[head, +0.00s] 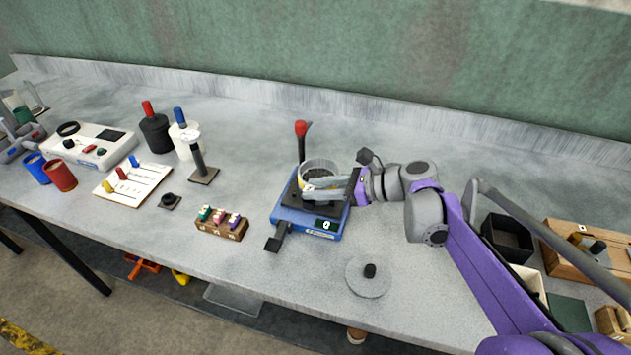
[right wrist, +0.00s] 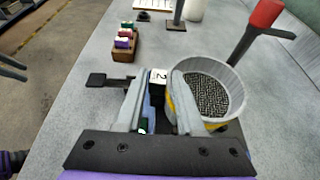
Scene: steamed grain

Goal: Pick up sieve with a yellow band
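The sieve (head: 318,170) is a round, pale-walled ring with a yellow band, sitting on a blue scale (head: 283,215). In the right wrist view the sieve (right wrist: 236,88) shows its dark mesh, and yellow shows low on its wall. A white tag marked "2" (right wrist: 158,76) is beside it. My right gripper (head: 316,188) is at the sieve's near side. Its fingers (right wrist: 157,92) are apart, and the right finger overlaps the sieve's wall in the wrist view. Whether that finger touches the wall cannot be told. My left gripper is not in view.
A red-topped dark post (head: 301,140) stands just behind the sieve. A wooden block with coloured pieces (head: 221,226) lies left of the scale, and a grey disc with a black knob (head: 369,279) lies in front. Black and wooden boxes (head: 507,238) stand at right.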

